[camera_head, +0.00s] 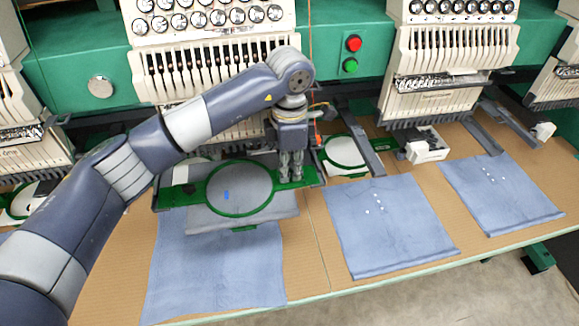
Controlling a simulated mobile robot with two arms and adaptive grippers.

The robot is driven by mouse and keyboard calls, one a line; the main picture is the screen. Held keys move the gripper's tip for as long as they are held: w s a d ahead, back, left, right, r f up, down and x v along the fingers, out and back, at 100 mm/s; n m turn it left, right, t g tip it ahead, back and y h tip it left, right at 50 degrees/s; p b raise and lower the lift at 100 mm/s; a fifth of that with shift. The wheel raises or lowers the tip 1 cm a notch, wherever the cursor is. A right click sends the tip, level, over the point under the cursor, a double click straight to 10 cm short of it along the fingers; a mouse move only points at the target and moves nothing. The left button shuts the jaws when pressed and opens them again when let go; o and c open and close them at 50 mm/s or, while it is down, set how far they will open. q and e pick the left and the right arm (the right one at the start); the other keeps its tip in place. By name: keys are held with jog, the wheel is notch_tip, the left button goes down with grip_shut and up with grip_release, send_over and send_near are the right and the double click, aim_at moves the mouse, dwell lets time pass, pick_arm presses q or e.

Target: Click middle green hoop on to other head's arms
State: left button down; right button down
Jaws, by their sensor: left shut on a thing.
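The middle green hoop (240,213) is a round ring with flat side brackets, holding grey-blue cloth with a small blue mark. It sits at the left machine head (207,70), above a blue garment (213,265) on the table. My left gripper (291,172) points down and is shut on the hoop's right bracket. The dark arms of that head lie beside the hoop's brackets; whether they are clicked together I cannot tell. The other head (450,55) to the right has two dark arms (362,145) reaching forward. My right gripper is not in view.
A second green hoop (345,152) with white backing lies right of my gripper. Blue garments (390,225) and (500,192) lie flat on the brown table (310,275). Red (354,43) and green (350,65) buttons are on the green machine beam.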

dwell(0.4)
pick_arm(q)
jog(key=c, duration=1.6)
grip_release()
